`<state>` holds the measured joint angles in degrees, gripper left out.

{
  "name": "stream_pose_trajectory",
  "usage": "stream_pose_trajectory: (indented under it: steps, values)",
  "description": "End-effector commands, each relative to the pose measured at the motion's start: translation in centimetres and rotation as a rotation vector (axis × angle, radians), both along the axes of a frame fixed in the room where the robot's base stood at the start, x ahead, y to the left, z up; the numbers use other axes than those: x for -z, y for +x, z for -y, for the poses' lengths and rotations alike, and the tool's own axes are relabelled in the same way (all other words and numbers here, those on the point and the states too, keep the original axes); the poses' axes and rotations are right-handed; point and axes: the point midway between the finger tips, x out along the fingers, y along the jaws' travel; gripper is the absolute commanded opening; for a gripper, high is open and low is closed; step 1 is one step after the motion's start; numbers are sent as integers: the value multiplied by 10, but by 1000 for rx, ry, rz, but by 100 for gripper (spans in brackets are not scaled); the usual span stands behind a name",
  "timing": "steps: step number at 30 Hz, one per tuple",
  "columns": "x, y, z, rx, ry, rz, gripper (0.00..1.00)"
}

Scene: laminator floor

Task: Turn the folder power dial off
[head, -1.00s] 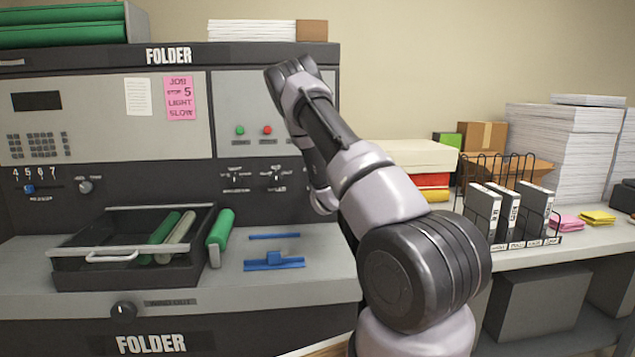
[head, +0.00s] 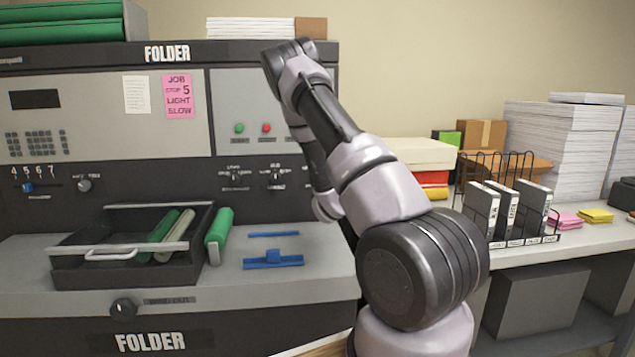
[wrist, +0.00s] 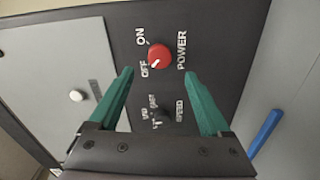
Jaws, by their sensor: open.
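The red power dial (wrist: 159,56) shows in the wrist view on a dark panel, with POWER, ON and OFF lettered around it. A small white mark on its lower-left side appears to point towards the OFF label. My gripper (wrist: 160,73) is open, and its two teal fingers reach towards the dial, one on each side in the picture. Nothing is held. I cannot tell how far the fingertips are from the panel. In the head view my arm hides the gripper, and I cannot make out the red dial there.
A dark speed knob (wrist: 158,115) sits below the power dial. The head view shows the folder (head: 100,190), an open black tray (head: 75,265) with rollers, and blue parts (head: 273,261) on its ledge. A wire rack (head: 515,235) with binders stands to the right.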

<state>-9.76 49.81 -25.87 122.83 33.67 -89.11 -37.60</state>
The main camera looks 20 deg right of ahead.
Motion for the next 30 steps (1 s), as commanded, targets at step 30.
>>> stream_pose_trajectory:
  steps: [30]
  values:
    - [-40, -33, -4, 78, 237, 14, 82]
